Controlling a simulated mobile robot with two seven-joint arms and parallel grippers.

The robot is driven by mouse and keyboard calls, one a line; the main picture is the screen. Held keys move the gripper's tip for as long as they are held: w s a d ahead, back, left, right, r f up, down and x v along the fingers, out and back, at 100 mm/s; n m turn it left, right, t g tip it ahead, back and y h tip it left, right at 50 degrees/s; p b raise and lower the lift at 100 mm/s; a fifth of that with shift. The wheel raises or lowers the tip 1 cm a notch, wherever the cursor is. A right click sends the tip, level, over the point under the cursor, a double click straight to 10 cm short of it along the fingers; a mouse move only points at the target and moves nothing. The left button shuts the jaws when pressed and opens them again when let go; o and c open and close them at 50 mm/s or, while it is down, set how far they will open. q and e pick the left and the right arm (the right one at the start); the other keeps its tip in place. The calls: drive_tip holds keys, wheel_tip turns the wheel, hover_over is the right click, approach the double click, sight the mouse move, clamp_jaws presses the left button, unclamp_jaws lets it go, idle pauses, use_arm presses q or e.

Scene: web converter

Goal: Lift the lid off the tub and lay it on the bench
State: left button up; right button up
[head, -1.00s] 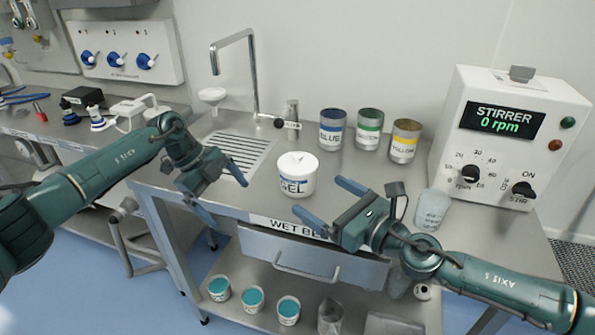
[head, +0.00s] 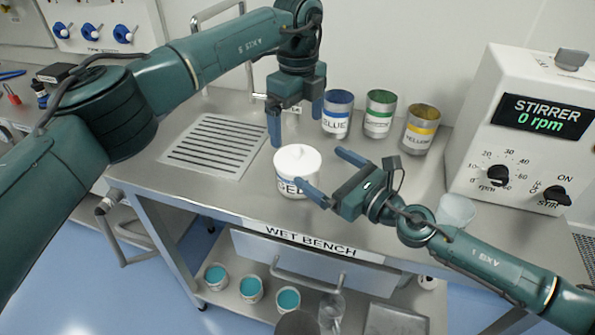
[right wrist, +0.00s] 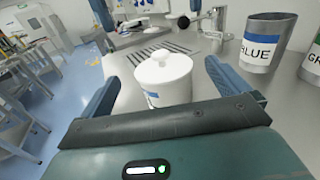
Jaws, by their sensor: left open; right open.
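The white tub (head: 284,187) labelled GEL stands upright on the wet bench (head: 225,200). Its white lid (head: 296,160), with a small knob, is on top; both also show in the right wrist view, the tub (right wrist: 165,92) below the lid (right wrist: 162,64). My left gripper (head: 296,121) is open, fingers pointing down, above and just behind the lid, apart from it. My right gripper (head: 318,168) is open and low at the tub's right side. One finger crosses in front of the tub. In the right wrist view the tub appears between its fingers; contact cannot be told.
Blue (head: 338,115), green (head: 379,113) and yellow (head: 420,130) labelled cans stand behind. A drain grate (head: 215,145) lies left of the tub. The bench's front left is clear.

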sight(300, 171)
drive_tip(key=shift+a+f, duration=0.2)
drive_tip(key=shift+f, duration=0.55)
wheel_tip(300, 171, down, 4)
drive_tip(key=shift+d+r, duration=0.1)
drive_tip(key=shift+d, duration=0.05)
drive_tip(key=x, duration=0.7)
drive_tip(key=shift+w, duration=0.3)
